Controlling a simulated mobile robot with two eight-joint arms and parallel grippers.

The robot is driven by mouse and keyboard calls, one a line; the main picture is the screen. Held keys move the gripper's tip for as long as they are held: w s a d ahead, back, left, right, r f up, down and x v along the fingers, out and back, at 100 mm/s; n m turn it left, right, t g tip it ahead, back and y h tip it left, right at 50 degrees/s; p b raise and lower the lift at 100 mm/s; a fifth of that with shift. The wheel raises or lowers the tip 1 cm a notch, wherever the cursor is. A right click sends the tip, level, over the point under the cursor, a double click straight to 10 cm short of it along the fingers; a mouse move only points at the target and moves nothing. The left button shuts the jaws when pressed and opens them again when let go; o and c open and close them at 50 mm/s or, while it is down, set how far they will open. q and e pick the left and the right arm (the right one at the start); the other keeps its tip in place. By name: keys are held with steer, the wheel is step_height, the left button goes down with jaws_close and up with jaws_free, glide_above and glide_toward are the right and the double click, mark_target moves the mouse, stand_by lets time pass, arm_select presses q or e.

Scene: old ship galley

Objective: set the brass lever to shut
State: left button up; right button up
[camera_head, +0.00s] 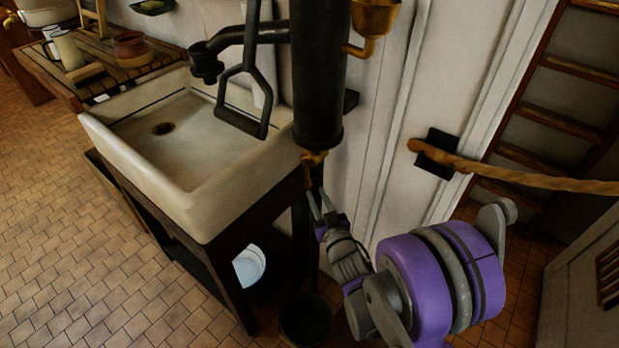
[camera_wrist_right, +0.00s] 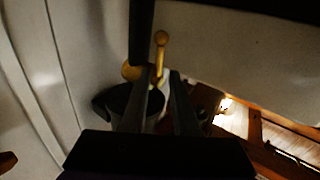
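A small brass tap with its lever (camera_head: 314,158) hangs at the bottom end of the black pump cylinder (camera_head: 318,80), beside the sink's right corner. In the right wrist view the brass lever (camera_wrist_right: 161,45) shows as a thin stem with a round knob, just beyond my fingertips. My right gripper (camera_head: 321,200) is just below the tap, its two fingers pointing up at it. The fingers show apart in the right wrist view (camera_wrist_right: 168,80), with nothing held between them. Whether a fingertip touches the lever I cannot tell. My left gripper is out of view.
A white sink (camera_head: 190,210) on a dark wooden stand is left of the pump. The black pump handle (camera_head: 243,100) hangs over it. A dark bucket (camera_head: 305,318) stands on the floor below the tap. A rope (camera_head: 520,180) crosses at right, before a wooden ladder (camera_head: 560,122).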

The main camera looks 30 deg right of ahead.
mark_target(308, 177)
steer(key=w, duration=0.2)
steer(key=w+d, duration=0.1)
steer(key=w, duration=0.4)
steer(key=shift+w+d+p, duration=0.15)
steer(key=shift+d+p, duration=0.1)
steer(key=shift+p, duration=0.1)
jaws_close()
stand_by(1.0)
